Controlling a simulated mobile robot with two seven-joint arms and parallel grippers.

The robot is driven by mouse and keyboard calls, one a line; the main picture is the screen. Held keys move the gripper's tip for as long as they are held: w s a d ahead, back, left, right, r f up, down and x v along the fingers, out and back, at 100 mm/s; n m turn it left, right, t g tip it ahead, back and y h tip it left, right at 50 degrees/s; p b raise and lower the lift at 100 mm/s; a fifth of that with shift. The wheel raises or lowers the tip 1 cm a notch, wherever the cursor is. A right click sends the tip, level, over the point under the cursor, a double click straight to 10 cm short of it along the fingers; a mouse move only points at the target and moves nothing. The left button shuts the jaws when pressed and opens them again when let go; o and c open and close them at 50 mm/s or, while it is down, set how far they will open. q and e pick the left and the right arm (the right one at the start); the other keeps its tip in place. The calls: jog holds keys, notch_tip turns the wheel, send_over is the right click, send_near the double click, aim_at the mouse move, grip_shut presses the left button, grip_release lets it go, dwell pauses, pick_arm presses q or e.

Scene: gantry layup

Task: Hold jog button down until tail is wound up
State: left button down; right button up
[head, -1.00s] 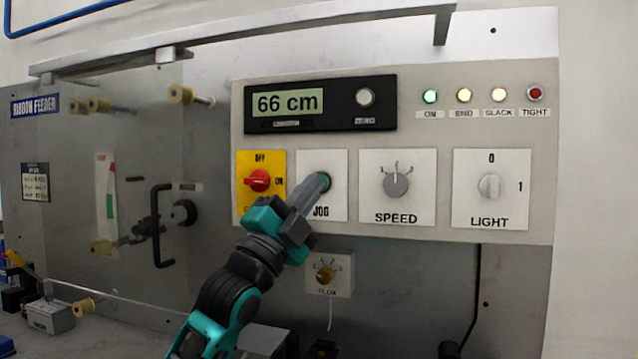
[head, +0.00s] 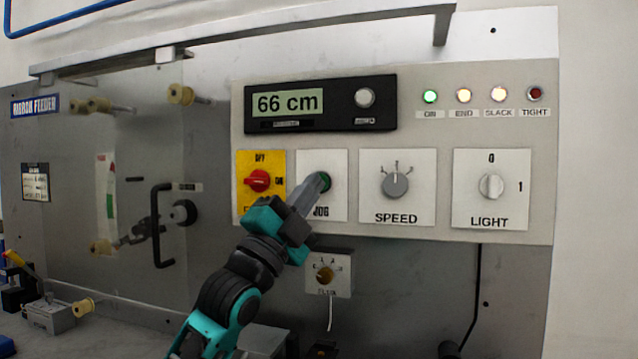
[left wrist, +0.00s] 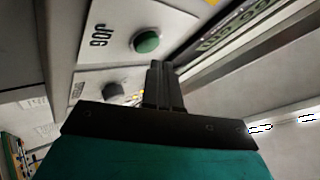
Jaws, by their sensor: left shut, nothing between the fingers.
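The green jog button (head: 326,181) sits on a white plate marked JOG (head: 335,205); it also shows in the left wrist view (left wrist: 147,42). My left gripper (head: 321,180) is shut and empty, its fingertips at the button in the head view. In the left wrist view the fingertips (left wrist: 157,66) are beside the button's face; I cannot tell whether they press it. The display (head: 287,103) reads 66 cm. I cannot clearly make out the ribbon's tail. My right gripper is not in view.
A red switch (head: 259,181) on a yellow plate is left of the jog plate, the SPEED knob (head: 396,184) right of it. A small knob box (head: 328,274) is below. The ON lamp (head: 430,96) glows green. A black handle (head: 155,225) sticks out at left.

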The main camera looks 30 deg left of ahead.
pick_arm(q)
jog(key=shift+w+y, duration=0.2)
jog(key=shift+y, duration=0.1)
jog(key=shift+w+a, duration=0.1)
jog(key=shift+w, duration=0.15)
